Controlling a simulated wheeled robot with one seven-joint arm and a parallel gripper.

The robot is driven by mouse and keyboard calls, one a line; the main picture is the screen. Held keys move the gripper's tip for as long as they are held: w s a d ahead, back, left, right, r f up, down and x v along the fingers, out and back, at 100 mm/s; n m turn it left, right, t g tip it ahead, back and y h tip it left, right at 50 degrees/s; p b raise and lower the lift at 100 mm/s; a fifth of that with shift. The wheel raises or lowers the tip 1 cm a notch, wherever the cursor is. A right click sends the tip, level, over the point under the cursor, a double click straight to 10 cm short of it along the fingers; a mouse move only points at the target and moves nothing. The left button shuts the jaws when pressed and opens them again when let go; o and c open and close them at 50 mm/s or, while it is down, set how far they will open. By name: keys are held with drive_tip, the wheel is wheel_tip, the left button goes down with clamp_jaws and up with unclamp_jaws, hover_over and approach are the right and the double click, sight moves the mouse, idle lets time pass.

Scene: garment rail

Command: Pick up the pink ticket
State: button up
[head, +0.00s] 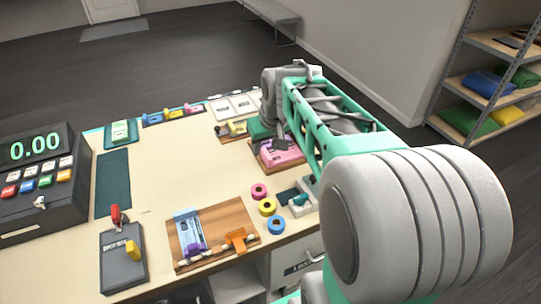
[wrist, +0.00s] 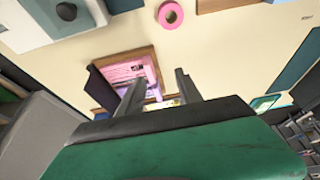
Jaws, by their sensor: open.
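The pink ticket (head: 284,154) lies on a small wooden board (head: 262,164) at the right side of the counter, partly hidden by my arm in the head view. In the wrist view the ticket (wrist: 128,73) shows beyond my fingers, with a purple piece (wrist: 152,92) at its edge. My gripper (wrist: 158,84) is open, with the ticket mostly to the left of the gap and the left finger overlapping part of it.
A wooden board (head: 240,213) with a blue ticket (head: 188,232) and an orange clip (head: 237,238) lies at the front. Pink, yellow and blue tape rolls (head: 267,207) stand near it. A cash register (head: 40,185) is at left. The counter's middle is clear.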

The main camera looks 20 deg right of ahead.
sight(267, 154)
drive_tip(key=w+d, duration=0.1)
drive_tip(key=d, duration=0.1)
drive_tip(key=w+d+f, duration=0.1)
drive_tip(key=w, duration=0.1)
drive_tip(key=shift+w+d+f, duration=0.2)
drive_tip(key=shift+w+d, duration=0.05)
drive_tip(key=shift+d, duration=0.15)
drive_tip(key=x, duration=0.2)
drive_tip(key=p+x, duration=0.1)
drive_tip(key=x, duration=0.2)
drive_tip(key=p+x, duration=0.1)
drive_tip(key=x, duration=0.1)
drive_tip(key=shift+a+f, duration=0.3)
drive_tip(key=shift+a, duration=0.1)
drive_tip(key=shift+s, duration=0.15)
clamp_jaws()
